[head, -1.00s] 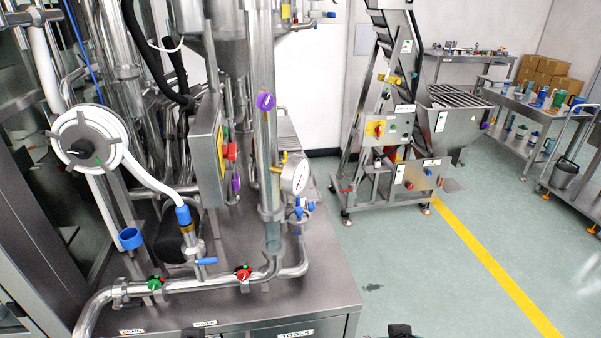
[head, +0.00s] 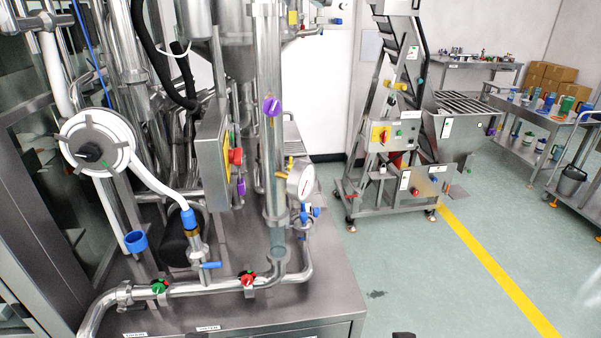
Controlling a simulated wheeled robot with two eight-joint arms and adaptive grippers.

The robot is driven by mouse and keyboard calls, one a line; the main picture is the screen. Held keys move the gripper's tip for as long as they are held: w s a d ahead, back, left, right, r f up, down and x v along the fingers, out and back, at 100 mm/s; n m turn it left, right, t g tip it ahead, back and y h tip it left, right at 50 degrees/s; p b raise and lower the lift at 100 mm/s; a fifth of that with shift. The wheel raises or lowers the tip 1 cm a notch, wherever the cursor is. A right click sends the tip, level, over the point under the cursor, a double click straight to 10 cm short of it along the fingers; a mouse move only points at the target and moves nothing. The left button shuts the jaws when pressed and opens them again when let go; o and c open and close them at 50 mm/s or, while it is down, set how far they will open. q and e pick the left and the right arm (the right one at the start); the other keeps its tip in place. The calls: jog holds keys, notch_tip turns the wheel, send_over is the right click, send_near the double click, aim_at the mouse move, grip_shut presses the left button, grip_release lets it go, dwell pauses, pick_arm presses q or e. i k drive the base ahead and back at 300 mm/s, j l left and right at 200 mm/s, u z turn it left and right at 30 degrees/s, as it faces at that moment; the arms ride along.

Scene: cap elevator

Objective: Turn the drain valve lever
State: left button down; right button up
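A steel pipe (head: 205,289) runs low across the front of the steel bench, with a green valve handle (head: 160,287) on its left and a red valve handle (head: 248,280) on its right. A label reading DRAIN (head: 135,335) is partly cut off below the green handle. A blue lever (head: 210,265) sticks out to the right from the upright fitting under the white hose, between the two handles. I cannot tell for certain which of these is the drain valve lever. Neither gripper shows, and nothing touches the handles or the lever.
A white hose reel (head: 96,142) hangs at left, with a blue cup (head: 136,241) below it. A tall pipe with a pressure gauge (head: 301,181) and a control box (head: 213,155) rise behind the valves. An elevator machine (head: 395,135) stands right.

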aim_at(121, 308)
jog(key=u, duration=1.45)
jog(key=l+u, duration=0.2)
jog(key=l, duration=0.25)
jog(key=k+l+u, duration=0.15)
jog(key=l, duration=0.3)
jog(key=k+l+u, duration=0.2)
jog(key=l, duration=0.25)
jog(key=l+u, duration=0.15)
jog(key=l, duration=0.3)
